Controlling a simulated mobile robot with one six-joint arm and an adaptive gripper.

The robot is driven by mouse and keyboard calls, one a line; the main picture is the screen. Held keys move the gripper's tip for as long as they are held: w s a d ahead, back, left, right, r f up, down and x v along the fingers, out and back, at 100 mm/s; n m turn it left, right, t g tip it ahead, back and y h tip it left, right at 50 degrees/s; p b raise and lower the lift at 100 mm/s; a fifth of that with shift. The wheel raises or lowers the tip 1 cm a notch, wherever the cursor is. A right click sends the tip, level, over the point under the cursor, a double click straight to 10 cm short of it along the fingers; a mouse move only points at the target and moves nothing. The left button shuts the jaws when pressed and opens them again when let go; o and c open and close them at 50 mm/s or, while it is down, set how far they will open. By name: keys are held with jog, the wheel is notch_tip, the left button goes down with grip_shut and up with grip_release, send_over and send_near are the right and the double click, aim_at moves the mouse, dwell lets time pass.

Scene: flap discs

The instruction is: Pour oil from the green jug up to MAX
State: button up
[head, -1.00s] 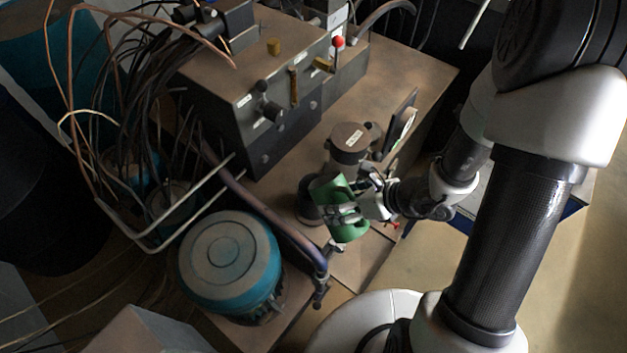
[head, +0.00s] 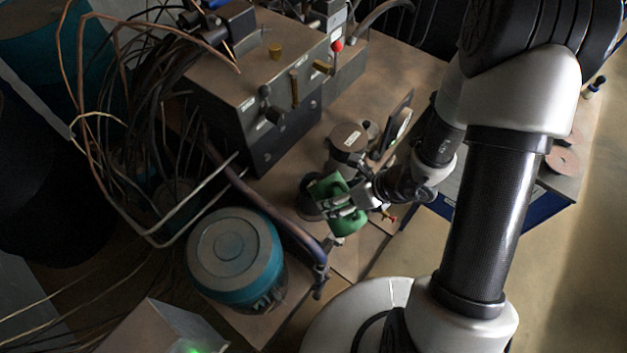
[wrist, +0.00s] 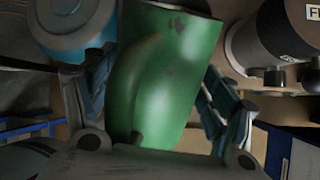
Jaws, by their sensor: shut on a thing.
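My gripper (head: 346,205) is shut on the green jug (head: 349,224), with its fingers across the body. In the wrist view the jug (wrist: 172,80) fills the middle between the two fingers; its dark open mouth is at the top edge. In the head view the jug looks tilted, its upper end beside a dark round part (head: 309,197). I cannot tell whether they touch. A grey cylinder with a labelled lid (head: 347,138) stands just behind; its label is cut off in the wrist view (wrist: 285,38). No oil, stream or MAX mark can be made out.
A dark upright plate with a pale round face (head: 398,122) stands behind my gripper. A blue-sided drum (head: 235,258) and a hose (head: 265,205) lie left. A grey machine block (head: 260,85) with levers is behind. Cables crowd the left. Discs (head: 563,160) lie far right.

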jog(key=shift+w+a+g+p, duration=0.15)
jog(key=shift+g+p, duration=0.15)
jog(key=shift+p, duration=1.05)
jog(key=shift+w+a+r+g+h+p, duration=0.2)
jog(key=shift+r+g+h+p, duration=0.4)
jog(key=shift+p, duration=2.55)
jog(key=shift+w, duration=0.1)
jog(key=f+b, duration=0.1)
jog(key=b, duration=0.3)
jog(key=shift+d+f+t, duration=0.15)
jog(key=shift+f+t, duration=0.2)
jog(key=shift+t, duration=0.05)
jog(key=b, duration=0.2)
jog(key=shift+s+d+f+y+b, duration=0.1)
jog(key=shift+s+f+y+b, duration=0.15)
jog(key=shift+y+b, duration=0.1)
jog(key=b, duration=0.3)
jog(key=t+y+b, duration=0.1)
jog(key=b, duration=0.2)
jog(key=shift+s+d+t, duration=0.25)
jog(key=shift+t, duration=0.05)
jog(key=shift+f+t+y+b, duration=0.25)
jog(key=shift+t+b, duration=0.05)
jog(key=shift+b, duration=0.7)
jog(key=shift+s+r+b, duration=0.1)
jog(key=shift+b, duration=0.2)
jog(key=shift+r+p, duration=0.3)
